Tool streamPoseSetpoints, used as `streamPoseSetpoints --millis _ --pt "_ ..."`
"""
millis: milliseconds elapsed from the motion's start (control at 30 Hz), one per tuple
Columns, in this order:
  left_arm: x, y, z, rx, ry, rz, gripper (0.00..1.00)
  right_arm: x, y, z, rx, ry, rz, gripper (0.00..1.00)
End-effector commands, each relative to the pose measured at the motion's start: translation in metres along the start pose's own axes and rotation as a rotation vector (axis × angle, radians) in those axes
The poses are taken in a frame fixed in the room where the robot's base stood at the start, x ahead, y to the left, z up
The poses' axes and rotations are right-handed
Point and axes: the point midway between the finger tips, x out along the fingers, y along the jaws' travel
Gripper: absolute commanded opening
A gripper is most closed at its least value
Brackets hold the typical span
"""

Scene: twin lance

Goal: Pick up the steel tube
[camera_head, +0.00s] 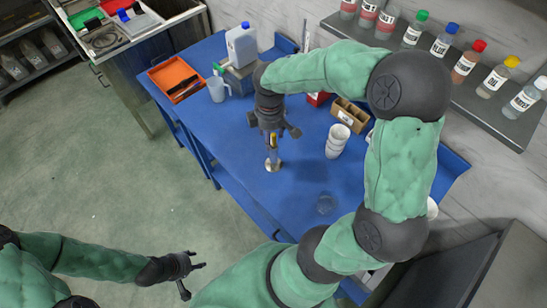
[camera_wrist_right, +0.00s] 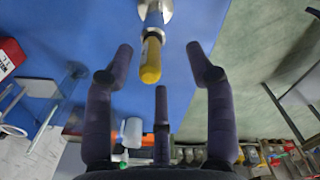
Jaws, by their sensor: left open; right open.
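The steel tube (camera_head: 272,154) stands on a round metal base (camera_head: 273,166) on the blue table. It has a yellow top end, and the arm's fingers partly hide it from the head view. In the right wrist view the steel tube (camera_wrist_right: 153,18) shows at the top, with its yellow end (camera_wrist_right: 151,62) pointing toward the camera. My right gripper (camera_head: 272,132) is open above the tube, its fingers spread around the yellow end without visibly closing on it. My left gripper (camera_head: 190,275) is open and empty over the green floor, away from the table.
On the blue table (camera_head: 225,139) are an orange tray (camera_head: 175,79), a clear jug (camera_head: 218,89), a white canister (camera_head: 241,45), a cardboard divider box (camera_head: 349,114) and stacked white cups (camera_head: 337,140). A bottle shelf (camera_head: 465,92) runs along the wall. The table's front left is clear.

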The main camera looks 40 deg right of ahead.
Motion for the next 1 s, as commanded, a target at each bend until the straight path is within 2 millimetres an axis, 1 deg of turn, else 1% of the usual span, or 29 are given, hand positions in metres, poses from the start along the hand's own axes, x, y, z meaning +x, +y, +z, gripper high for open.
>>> streamPoseSetpoints --millis 167,233,400,533,600,767,800,867,900,1000 --pt "0.002 -0.001 0.000 0.000 0.000 0.000 0.47 0.007 0.001 0.001 0.001 0.001 0.000 0.56" --pt "0.004 -0.001 0.000 0.000 0.000 0.000 0.47 0.013 0.001 0.003 0.001 0.000 -0.001 0.56" --pt "0.010 -0.004 -0.001 0.000 0.000 0.000 0.47 0.037 0.004 0.011 0.001 -0.001 -0.001 0.56" --pt "0.013 -0.005 -0.001 0.000 0.000 0.000 0.47 0.053 0.003 0.010 0.000 0.000 -0.002 0.56" --pt "0.013 -0.005 -0.001 0.000 0.000 0.000 0.47 0.055 0.004 0.009 0.000 0.001 0.000 0.56" --pt "0.013 -0.004 -0.001 0.000 0.000 0.000 0.47 0.054 0.004 0.009 0.000 0.002 0.001 0.56" --pt "0.013 -0.004 -0.001 0.000 0.000 0.000 0.47 0.054 0.004 0.009 0.000 0.002 0.001 0.53" --pt "0.013 -0.004 -0.001 0.000 0.000 0.000 0.47 0.054 0.004 0.009 0.000 0.002 0.001 0.36" --pt "0.013 -0.004 -0.001 0.000 0.000 0.000 0.47 0.054 0.004 0.009 0.000 0.002 0.001 0.24" --pt "0.013 -0.004 -0.001 0.000 0.001 0.000 0.47 0.054 0.004 0.009 0.000 0.002 0.001 0.00"
